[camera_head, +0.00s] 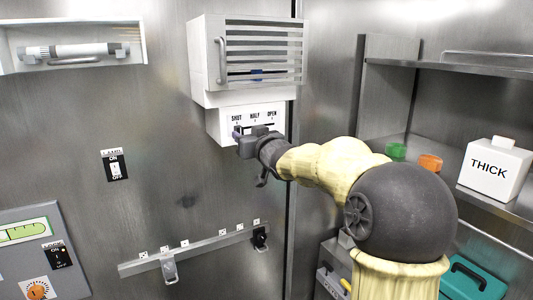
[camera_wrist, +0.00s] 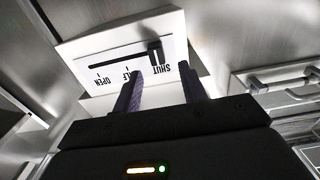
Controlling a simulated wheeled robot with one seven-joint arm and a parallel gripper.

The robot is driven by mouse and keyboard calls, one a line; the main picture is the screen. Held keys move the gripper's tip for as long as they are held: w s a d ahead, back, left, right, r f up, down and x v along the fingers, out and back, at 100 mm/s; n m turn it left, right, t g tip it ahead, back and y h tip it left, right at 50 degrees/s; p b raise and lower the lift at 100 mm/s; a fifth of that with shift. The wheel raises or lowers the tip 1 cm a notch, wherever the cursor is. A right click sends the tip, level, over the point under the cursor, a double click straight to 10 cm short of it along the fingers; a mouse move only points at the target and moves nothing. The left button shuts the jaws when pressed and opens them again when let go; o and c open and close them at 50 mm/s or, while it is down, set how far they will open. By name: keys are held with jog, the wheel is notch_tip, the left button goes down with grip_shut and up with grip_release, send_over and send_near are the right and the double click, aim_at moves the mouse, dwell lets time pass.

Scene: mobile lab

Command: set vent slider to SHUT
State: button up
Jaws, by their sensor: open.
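The white vent slider panel (camera_head: 224,122) is on the wall under a slatted vent, with SHUT, HALF and OPEN labels from left to right. In the wrist view the panel (camera_wrist: 95,45) appears upside down. Its dark slider knob (camera_wrist: 156,52) stands at the SHUT end of the slot, beside the SHUT label. My gripper (camera_head: 250,137) is at the panel's lower part and hides some of the slot in the head view. In the wrist view my gripper (camera_wrist: 165,75) is open, its two fingertips on either side of the knob's line. I cannot tell whether they touch it.
The slatted vent box (camera_head: 208,55) with a handle juts out above the panel. A wall switch (camera_head: 116,167) and a rail with a sliding clamp (camera_head: 195,246) are at left and below. Shelves (camera_head: 440,66) with a THICK-labelled container (camera_head: 494,168) stand at right.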

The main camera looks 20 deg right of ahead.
jog(key=s+d+b, duration=0.1)
jog(key=s, duration=1.1)
jog(key=shift+s+d, duration=0.15)
jog(key=shift+d, duration=0.2)
jog(key=shift+f, duration=0.1)
jog(key=s+f+m+g+h, duration=0.1)
jog(key=s+f+g+h, duration=0.15)
jog(key=f, duration=0.75)
jog(key=s+f+m+g+h, duration=0.15)
jog(key=f+g, duration=0.25)
jog(key=f, duration=0.6)
jog(key=s+a+f+g, duration=0.3)
jog(key=s+f+g, duration=0.1)
jog(key=s+f, duration=0.3)
jog(key=s+a+f+g+y, duration=0.1)
jog(key=s+a+f+g, duration=0.2)
jog(key=s+f, duration=0.5)
jog(key=shift+s+a+n+g, duration=0.3)
jog(key=shift+s+g, duration=0.55)
jog(key=shift+s, duration=0.35)
jog(key=shift+w, duration=0.1)
